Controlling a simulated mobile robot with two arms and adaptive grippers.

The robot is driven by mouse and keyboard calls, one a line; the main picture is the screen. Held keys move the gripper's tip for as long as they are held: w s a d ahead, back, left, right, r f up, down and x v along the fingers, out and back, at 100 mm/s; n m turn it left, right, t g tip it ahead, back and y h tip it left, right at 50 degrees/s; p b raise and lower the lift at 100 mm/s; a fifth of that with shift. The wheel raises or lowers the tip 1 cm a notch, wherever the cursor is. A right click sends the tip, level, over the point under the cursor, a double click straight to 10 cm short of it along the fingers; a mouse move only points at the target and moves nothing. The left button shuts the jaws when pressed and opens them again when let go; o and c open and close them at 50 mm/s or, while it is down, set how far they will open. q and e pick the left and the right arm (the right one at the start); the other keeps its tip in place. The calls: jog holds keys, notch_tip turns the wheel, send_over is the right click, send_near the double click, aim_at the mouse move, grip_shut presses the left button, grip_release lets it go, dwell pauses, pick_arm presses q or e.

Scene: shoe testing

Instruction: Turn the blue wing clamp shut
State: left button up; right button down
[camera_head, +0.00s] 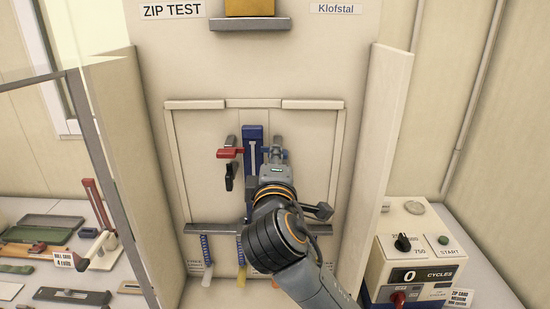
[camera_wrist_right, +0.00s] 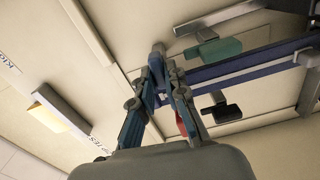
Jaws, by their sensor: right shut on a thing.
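In the head view, my right gripper (camera_head: 277,147) reaches up to the test fixture, just right of the upright blue rail (camera_head: 252,150). It is shut on a small part there, at the place of the blue wing clamp (camera_head: 286,154). The clamp is mostly hidden by the fingers, so its turn angle cannot be told. In the right wrist view the fingertips of my right gripper (camera_wrist_right: 164,62) come together by the end of the blue rail (camera_wrist_right: 240,70). My left gripper is not in view.
A red lever (camera_head: 230,152) and a black knob (camera_head: 230,175) sit left of the rail. Side panels (camera_head: 385,150) flank the fixture. A control box (camera_head: 415,260) stands at right, and a bench with cards and tools (camera_head: 50,240) at left.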

jog(key=shift+d+r+n, duration=0.1)
jog(key=shift+r+n, duration=0.1)
jog(key=shift+n, duration=0.3)
jog(key=c, duration=1.5)
grip_release()
jog(key=shift+w, duration=0.1)
jog(key=shift+o, duration=0.7)
jog(key=shift+w+f, duration=0.15)
jog(key=shift+f, duration=0.05)
jog(key=s, duration=1.2)
